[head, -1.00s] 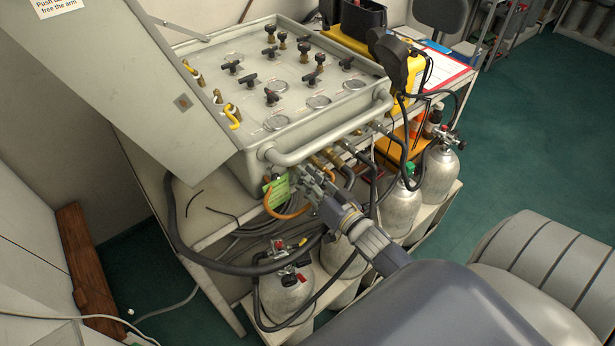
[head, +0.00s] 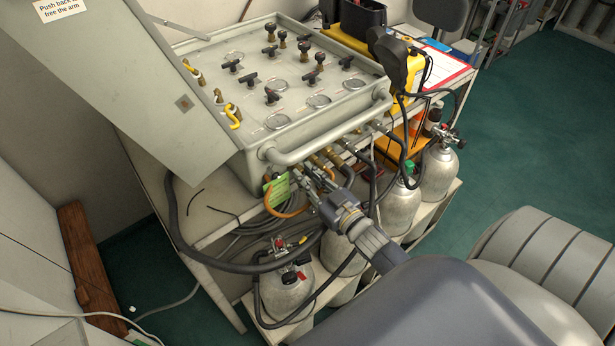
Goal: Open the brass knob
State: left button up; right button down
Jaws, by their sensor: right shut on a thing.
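The grey diver air panel (head: 310,122) stands on a bench with its lid raised at the left. Below its front tube handle (head: 325,138) is a row of brass fittings with hoses (head: 335,154). My right gripper (head: 309,179) reaches in from the lower right to the left end of this row, beside a green tag (head: 277,190). It is shut on what looks like the brass knob there, which its fingers mostly hide. Other brass knobs (head: 282,38) and black handles stand on the panel top. My left gripper is not in view.
An orange hose (head: 285,212) loops just below my right gripper. Dark hoses hang from the panel front to silver cylinders (head: 288,288) on the lower shelf. A yellow case (head: 412,80) and a clipboard (head: 446,70) lie behind. Green floor is open at the right.

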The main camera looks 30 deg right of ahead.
dwell(0.3)
jog(key=c, duration=1.7)
grip_release()
jog(key=shift+s, duration=0.55)
jog(key=s, duration=1.1)
jog(key=shift+d, duration=0.4)
jog(key=shift+f, duration=0.1)
